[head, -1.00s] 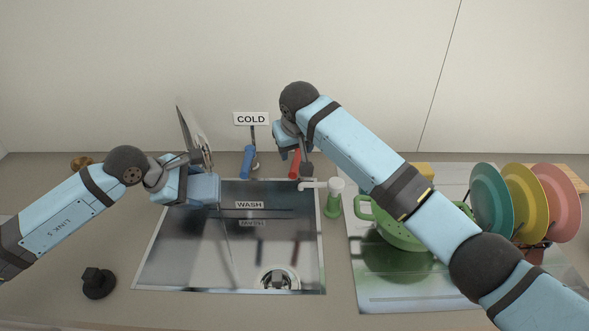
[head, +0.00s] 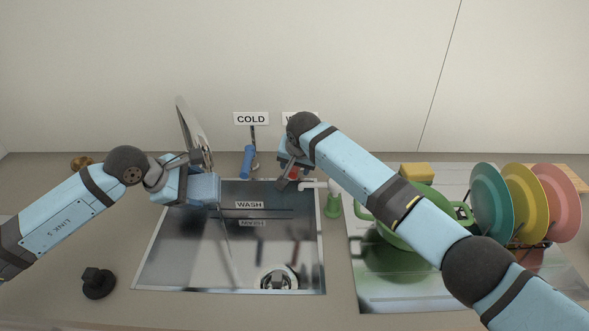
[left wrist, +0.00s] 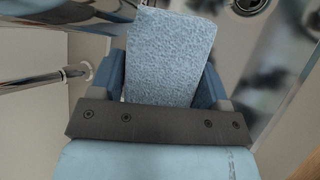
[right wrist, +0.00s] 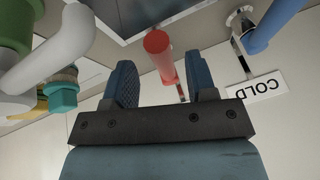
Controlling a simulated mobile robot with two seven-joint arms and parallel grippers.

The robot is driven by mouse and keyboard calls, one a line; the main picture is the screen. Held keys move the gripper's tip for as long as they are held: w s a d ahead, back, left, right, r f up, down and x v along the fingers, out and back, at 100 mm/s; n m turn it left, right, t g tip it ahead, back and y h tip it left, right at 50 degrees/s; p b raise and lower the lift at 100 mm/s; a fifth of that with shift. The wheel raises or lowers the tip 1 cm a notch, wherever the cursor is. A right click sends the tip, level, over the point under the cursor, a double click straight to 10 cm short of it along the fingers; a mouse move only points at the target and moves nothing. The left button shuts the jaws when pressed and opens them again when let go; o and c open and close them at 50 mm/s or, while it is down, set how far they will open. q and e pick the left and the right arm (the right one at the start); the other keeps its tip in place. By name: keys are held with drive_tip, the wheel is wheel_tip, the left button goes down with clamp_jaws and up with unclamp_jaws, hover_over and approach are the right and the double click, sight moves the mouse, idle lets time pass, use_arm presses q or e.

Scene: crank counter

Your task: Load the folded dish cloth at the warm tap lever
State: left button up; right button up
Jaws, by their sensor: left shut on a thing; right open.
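The folded dish cloth, light blue and textured, is between the fingers of my left gripper (left wrist: 165,75), which is shut on it; the cloth (left wrist: 172,50) fills the middle of the left wrist view. In the head view the cloth (head: 205,188) is over the sink's back left corner. The warm tap lever has a red handle (right wrist: 160,48), seen between the fingers of my right gripper (right wrist: 162,85) in the right wrist view. That gripper is open around the handle with gaps beside it. In the head view my right gripper (head: 288,178) mostly hides the lever.
The blue cold lever (head: 247,162) stands left of the red one under a COLD sign (head: 251,118). The sink (head: 180,265) lies in front.

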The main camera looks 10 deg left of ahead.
drive_tip(key=shift+x, duration=1.5)
clamp_jaws()
drive_tip(key=shift+w+d+n+y, duration=0.15)
drive_tip(key=shift+d+n+y, duration=0.15)
drive_tip(key=shift+d+n, duration=0.65)
unclamp_jaws()
drive_tip(key=shift+g, duration=0.3)
